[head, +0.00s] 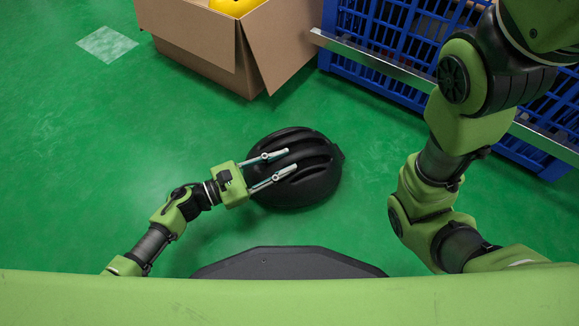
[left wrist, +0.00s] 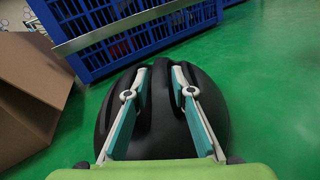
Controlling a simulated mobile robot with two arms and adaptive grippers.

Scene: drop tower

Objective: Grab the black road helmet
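The black road helmet (head: 318,182) lies on the green floor in front of my base, with its ridged, vented shell facing up. It also shows in the left wrist view (left wrist: 215,105), filling the lower middle. My left gripper (head: 292,159) reaches over it from the left. Its two fingers are partly closed, with the tips set in grooves on either side of a middle ridge of the shell, and look shut on that ridge. The fingers also show in the left wrist view (left wrist: 161,70). My right arm is at the right; its gripper is not in view.
An open cardboard box (head: 200,45) with a yellow object (head: 235,6) in it stands beyond the helmet. A blue crate (head: 340,58) with a metal bar (head: 375,62) along it is at the upper right. Floor left of the helmet is clear, apart from a pale square (head: 107,44).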

